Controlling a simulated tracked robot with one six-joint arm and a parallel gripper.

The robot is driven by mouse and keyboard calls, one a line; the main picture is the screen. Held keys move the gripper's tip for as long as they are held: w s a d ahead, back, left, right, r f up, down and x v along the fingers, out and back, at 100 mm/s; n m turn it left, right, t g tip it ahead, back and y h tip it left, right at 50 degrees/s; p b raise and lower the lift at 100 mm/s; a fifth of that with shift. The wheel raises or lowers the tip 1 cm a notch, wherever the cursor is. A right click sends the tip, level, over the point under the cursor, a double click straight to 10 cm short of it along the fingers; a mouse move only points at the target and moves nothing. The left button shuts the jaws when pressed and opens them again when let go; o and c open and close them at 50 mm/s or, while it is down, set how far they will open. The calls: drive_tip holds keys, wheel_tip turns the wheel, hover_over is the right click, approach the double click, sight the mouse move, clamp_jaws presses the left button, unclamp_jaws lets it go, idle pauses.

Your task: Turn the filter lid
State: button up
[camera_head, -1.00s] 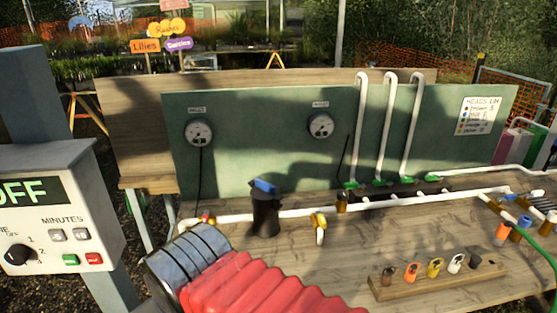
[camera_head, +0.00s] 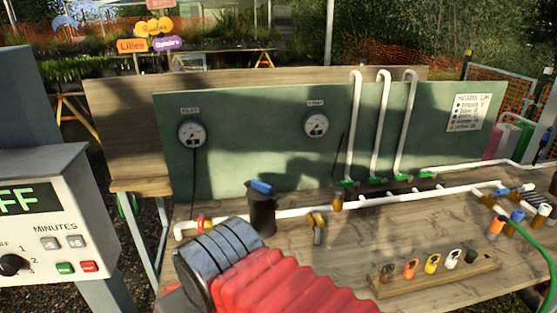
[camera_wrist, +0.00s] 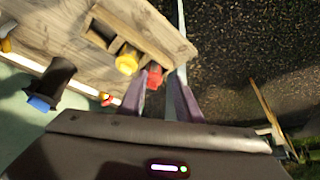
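The filter is a black upright cylinder (camera_head: 262,217) with a blue lid (camera_head: 261,187) on top. It stands on the white pipe along the bench in the head view. The filter's dark body also shows at the left of the wrist view (camera_wrist: 52,78), with the blue lid (camera_wrist: 39,103) at its end. My gripper (camera_wrist: 160,98) shows two separated fingers in the wrist view, open with nothing held between them. The filter lies to the left of the fingers there, apart from them. In the head view my arm hides the gripper and part of the filter's base.
A yellow-handled valve (camera_head: 317,223) sits right of the filter. A wooden rack (camera_head: 440,281) with coloured pieces lies on the front right of the bench. A green panel (camera_head: 250,140) with gauges stands behind. A timer box (camera_head: 42,215) is at the left.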

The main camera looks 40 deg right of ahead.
drive_tip(key=shift+o, duration=0.2)
drive_tip(key=o, duration=0.3)
drive_tip(key=shift+w+d+r, duration=0.15)
drive_tip(key=shift+w+r, duration=0.05)
drive_tip(key=shift+w, duration=0.05)
drive_tip(key=o, duration=0.7)
drive_tip(key=shift+g, duration=0.3)
drive_tip(key=w+d+r, duration=0.1)
drive_tip(key=w, duration=0.1)
drive_tip(key=w+d+r, duration=0.3)
drive_tip(key=w+d, duration=0.1)
drive_tip(key=shift+w+d+r, duration=0.15)
drive_tip(key=shift+r, duration=0.05)
drive_tip(key=o, duration=0.6)
drive_tip(key=w+d+r, duration=0.1)
drive_tip(key=w+d, duration=0.1)
drive_tip(key=w+d+r, duration=0.1)
drive_tip(key=w+d, duration=0.1)
drive_tip(key=d, duration=0.1)
drive_tip(key=w+d+r, duration=0.1)
drive_tip(key=w+d, duration=0.1)
drive_tip(key=d, duration=0.1)
drive_tip(key=shift+w+d, duration=0.1)
drive_tip(key=shift+d, duration=0.1)
approach(265, 185)
drive_tip(key=r, duration=0.2)
drive_tip(key=shift+s, duration=0.3)
drive_tip(key=shift+a+f, duration=0.1)
drive_tip(key=shift+f, duration=0.1)
